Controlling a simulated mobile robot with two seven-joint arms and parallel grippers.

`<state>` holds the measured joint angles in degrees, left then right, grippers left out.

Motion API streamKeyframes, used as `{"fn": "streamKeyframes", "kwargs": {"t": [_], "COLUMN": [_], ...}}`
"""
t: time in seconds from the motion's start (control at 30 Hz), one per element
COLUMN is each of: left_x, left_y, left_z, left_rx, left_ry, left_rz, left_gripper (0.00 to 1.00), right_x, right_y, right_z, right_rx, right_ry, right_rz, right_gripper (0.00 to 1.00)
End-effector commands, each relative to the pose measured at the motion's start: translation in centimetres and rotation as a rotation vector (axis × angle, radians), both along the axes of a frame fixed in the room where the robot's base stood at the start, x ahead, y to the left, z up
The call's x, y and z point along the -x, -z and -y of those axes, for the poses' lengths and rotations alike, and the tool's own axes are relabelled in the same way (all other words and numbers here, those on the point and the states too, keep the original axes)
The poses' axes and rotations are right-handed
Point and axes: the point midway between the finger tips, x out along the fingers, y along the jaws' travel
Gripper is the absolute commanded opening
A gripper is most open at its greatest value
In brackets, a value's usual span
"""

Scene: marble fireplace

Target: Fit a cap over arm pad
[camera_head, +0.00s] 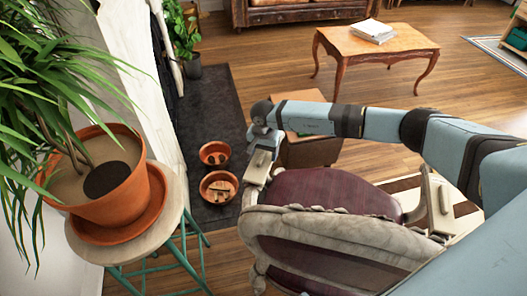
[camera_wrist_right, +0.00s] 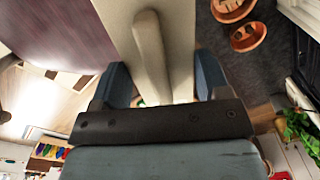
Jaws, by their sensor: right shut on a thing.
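A maroon-seated armchair (camera_head: 330,190) with a pale carved back stands in the head view's lower middle. My right gripper (camera_head: 262,150) is at the front of its left-hand arm (camera_head: 254,185). In the right wrist view, the fingers of my right gripper (camera_wrist_right: 162,76) are on either side of a pale cream cap (camera_wrist_right: 152,50), long with a rounded ridge. The cap lies along the chair arm; I cannot clearly tell it from the pad, or how far it covers it. The other chair arm carries a pale pad (camera_head: 444,198). My left gripper is not in view.
A potted plant (camera_head: 112,205) on a round stool (camera_head: 160,238) stands at left. Two terracotta bowls (camera_head: 218,187) lie on the dark hearth. A brown stool (camera_head: 310,152) is behind the chair, and a wooden table (camera_head: 375,45) is farther back with open floor around it.

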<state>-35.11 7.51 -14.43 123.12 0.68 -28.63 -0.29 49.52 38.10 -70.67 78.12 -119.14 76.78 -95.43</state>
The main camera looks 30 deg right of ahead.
Motion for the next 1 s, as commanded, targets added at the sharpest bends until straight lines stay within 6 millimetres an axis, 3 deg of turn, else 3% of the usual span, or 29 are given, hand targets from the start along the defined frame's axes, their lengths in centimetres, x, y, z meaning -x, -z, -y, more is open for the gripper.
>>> {"fn": "streamKeyframes", "kwargs": {"t": [0.3,0.33,0.47,0.77,1.0], "left_x": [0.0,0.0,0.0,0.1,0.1], "left_y": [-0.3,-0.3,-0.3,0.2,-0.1], "left_z": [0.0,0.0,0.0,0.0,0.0], "left_rx": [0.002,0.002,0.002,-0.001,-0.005], "left_ry": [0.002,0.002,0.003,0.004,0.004], "left_rz": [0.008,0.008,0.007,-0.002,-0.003], "left_gripper": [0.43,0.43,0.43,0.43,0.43], "right_x": [0.0,0.0,0.0,0.0,-0.1], "right_y": [0.1,0.1,0.1,-0.1,-3.5], "right_z": [0.0,0.0,0.0,0.0,0.1], "right_rx": [0.000,0.000,0.000,-0.001,-0.001], "right_ry": [0.000,0.000,0.000,0.000,-0.001], "right_rz": [0.000,0.000,0.000,0.001,0.004], "right_gripper": [0.46,0.72,0.99,0.99,0.99]}}
